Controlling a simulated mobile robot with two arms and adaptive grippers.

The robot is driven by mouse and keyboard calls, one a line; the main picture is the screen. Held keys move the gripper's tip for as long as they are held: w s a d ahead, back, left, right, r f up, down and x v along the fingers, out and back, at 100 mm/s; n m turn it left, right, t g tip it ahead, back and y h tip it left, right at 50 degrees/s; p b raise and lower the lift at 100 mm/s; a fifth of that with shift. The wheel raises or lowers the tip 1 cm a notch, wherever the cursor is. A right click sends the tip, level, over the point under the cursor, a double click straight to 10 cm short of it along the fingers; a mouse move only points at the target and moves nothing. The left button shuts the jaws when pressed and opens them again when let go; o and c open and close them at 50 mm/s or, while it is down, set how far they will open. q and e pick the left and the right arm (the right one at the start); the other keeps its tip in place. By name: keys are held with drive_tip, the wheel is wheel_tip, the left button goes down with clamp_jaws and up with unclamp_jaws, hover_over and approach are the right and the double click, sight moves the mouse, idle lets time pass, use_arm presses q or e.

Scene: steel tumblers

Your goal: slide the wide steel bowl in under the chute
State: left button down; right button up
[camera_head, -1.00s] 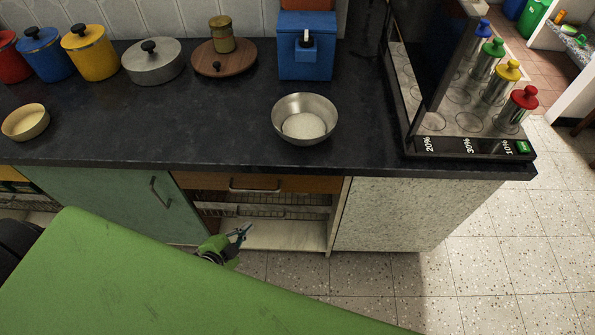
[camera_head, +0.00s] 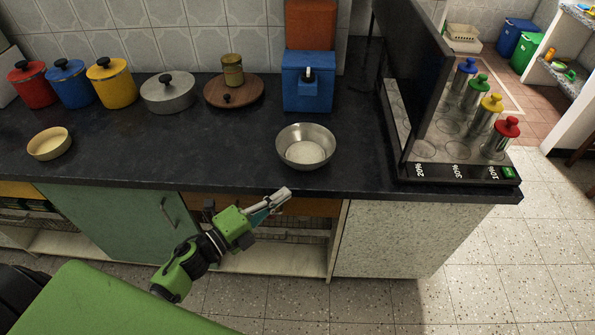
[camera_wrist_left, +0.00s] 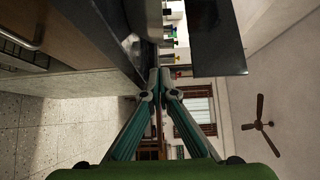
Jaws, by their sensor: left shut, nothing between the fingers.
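The wide steel bowl (camera_head: 306,158) stands upright on the dark counter, near its front edge. The blue dispenser (camera_head: 308,97), with a small pale chute (camera_head: 307,73) on its front, stands against the wall behind the bowl, with a strip of bare counter between them. My left gripper (camera_head: 285,193) is shut and empty at the counter's front edge, just in front of the bowl and apart from it. In the left wrist view its fingertips (camera_wrist_left: 158,76) meet with nothing between them. My right gripper is not in view.
A round wooden board (camera_head: 233,99) with a jar and a lidded steel pot (camera_head: 168,98) stand left of the dispenser. A dark-framed rack (camera_head: 462,174) with several colour-topped steel tumblers stands to the right. A cream bowl (camera_head: 49,151) is at far left.

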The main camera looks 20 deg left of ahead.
sight(312, 163)
use_arm(q)
drive_tip(key=shift+w+d+p, duration=0.25)
drive_tip(key=shift+w, duration=1.15)
drive_tip(key=shift+w+d+p, duration=0.25)
drive_tip(key=shift+w, duration=1.2)
drive_tip(key=shift+w+d+p, duration=0.25)
drive_tip(key=shift+w, duration=1.15)
